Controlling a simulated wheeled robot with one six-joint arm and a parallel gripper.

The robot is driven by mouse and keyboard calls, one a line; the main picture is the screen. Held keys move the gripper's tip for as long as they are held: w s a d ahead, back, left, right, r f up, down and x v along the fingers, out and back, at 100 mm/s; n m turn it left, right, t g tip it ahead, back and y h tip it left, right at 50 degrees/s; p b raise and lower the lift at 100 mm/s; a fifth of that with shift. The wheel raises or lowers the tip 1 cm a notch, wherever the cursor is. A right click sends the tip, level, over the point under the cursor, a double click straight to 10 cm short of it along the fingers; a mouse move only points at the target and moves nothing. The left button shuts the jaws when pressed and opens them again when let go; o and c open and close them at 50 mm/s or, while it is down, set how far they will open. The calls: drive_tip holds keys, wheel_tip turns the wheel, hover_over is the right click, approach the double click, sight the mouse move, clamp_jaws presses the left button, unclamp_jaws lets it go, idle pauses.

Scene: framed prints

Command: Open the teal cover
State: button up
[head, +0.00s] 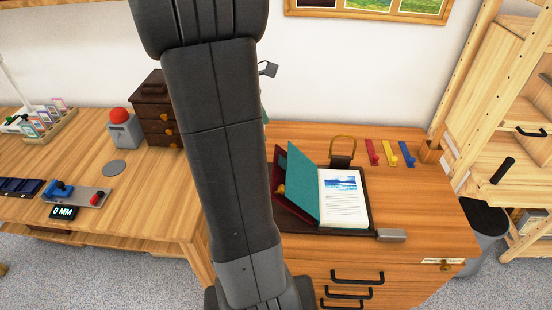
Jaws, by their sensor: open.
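The teal cover (304,184) stands partly open on the wooden cabinet top, tilted up and leaning left. To its right lies a white page (343,198) with a blue picture and lines of text. A dark red panel (280,178) shows just left of the teal cover, with a small yellowish piece between them. They rest on a dark tray or board (357,233). My arm rises through the middle of the view and hides what is behind it. My gripper is not in view, so I cannot see whether it touches the cover.
The wooden cabinet top (420,215) is clear right of the book. A grey block (391,236) sits at its front. Red, yellow and blue hooks (389,153) lie behind. A brass-coloured loop (342,145) stands behind the page. A wooden shelf frame (470,80) rises at right.

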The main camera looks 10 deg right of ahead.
sight(280, 160)
drive_tip(key=x, duration=1.2)
drive_tip(key=shift+s+f+b, duration=0.1)
drive_tip(key=shift+f+b, duration=0.15)
drive_tip(key=shift+b, duration=0.15)
